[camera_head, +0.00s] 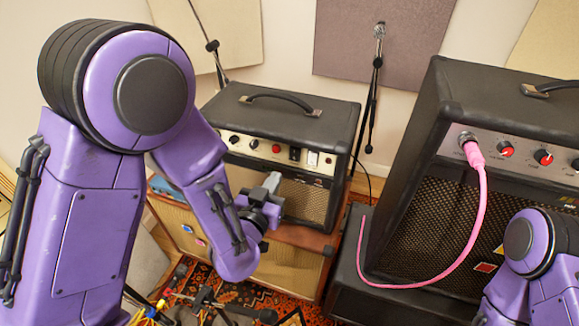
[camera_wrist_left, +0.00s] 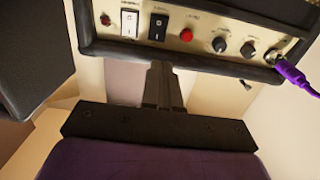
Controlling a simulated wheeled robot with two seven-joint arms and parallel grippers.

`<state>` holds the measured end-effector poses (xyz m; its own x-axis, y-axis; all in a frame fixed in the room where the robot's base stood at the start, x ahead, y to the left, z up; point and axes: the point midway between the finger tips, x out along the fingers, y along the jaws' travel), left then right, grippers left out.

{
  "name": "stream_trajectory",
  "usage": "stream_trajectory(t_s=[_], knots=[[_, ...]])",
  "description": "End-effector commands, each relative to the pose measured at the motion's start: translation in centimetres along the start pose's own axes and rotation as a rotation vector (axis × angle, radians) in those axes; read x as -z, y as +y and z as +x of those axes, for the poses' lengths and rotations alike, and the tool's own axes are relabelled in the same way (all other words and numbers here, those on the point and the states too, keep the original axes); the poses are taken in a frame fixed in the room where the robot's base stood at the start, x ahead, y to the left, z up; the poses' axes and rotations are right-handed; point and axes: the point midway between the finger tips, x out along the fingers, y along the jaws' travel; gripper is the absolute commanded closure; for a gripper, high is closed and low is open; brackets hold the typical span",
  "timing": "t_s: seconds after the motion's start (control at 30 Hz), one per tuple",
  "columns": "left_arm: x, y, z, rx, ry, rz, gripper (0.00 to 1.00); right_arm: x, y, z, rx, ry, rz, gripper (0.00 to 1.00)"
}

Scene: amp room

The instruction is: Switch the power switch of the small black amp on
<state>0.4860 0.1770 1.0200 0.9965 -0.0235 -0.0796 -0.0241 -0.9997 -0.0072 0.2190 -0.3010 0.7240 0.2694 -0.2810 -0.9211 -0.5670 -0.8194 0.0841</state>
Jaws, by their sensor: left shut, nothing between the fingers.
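The small black amp (camera_head: 287,112) stands in the middle of the head view, with a cream control panel along its front. The panel carries a white rocker switch (camera_head: 312,158), a black rocker switch (camera_head: 295,154), a red lamp and knobs. The left wrist view shows the white switch (camera_wrist_left: 130,22) and black switch (camera_wrist_left: 158,26) close up; which is the power switch I cannot read. My left gripper (camera_head: 272,182) is shut and empty, in front of the panel. In the wrist view its fingertips (camera_wrist_left: 159,66) are at the panel's edge, in line with the black switch; contact is unclear.
The small amp rests on a tan cabinet (camera_head: 286,270). A large black amp (camera_head: 420,210) with a pink cable (camera_head: 482,205) stands at the right. A purple cable (camera_wrist_left: 292,75) plugs into the small amp's panel. A microphone stand (camera_head: 372,105) is behind.

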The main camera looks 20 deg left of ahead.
Motion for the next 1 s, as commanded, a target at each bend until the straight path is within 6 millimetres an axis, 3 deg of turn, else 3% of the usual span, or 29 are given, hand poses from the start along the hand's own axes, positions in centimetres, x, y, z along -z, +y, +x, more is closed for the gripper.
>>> stream_trajectory(t_s=[0.03,0.3,0.37,0.7,1.0], knots=[[-1.1,0.0,0.5,0.003,0.007,-0.004,1.00,-0.9,-0.2,2.1,0.000,0.000,0.000,0.57],[-0.7,0.3,1.5,-0.012,0.004,-0.011,1.00,-2.6,-0.6,6.4,0.000,0.000,0.000,0.57],[0.2,0.3,2.7,-0.010,-0.002,-0.009,1.00,-2.0,-0.4,4.9,0.000,-0.001,0.000,0.57],[0.2,0.3,8.8,-0.010,-0.002,-0.007,1.00,-1.3,-0.3,3.2,0.000,0.000,0.000,0.57],[-0.1,0.3,10.3,-0.010,-0.002,-0.006,1.00,-1.2,-0.3,3.0,0.000,0.000,0.000,0.57]])
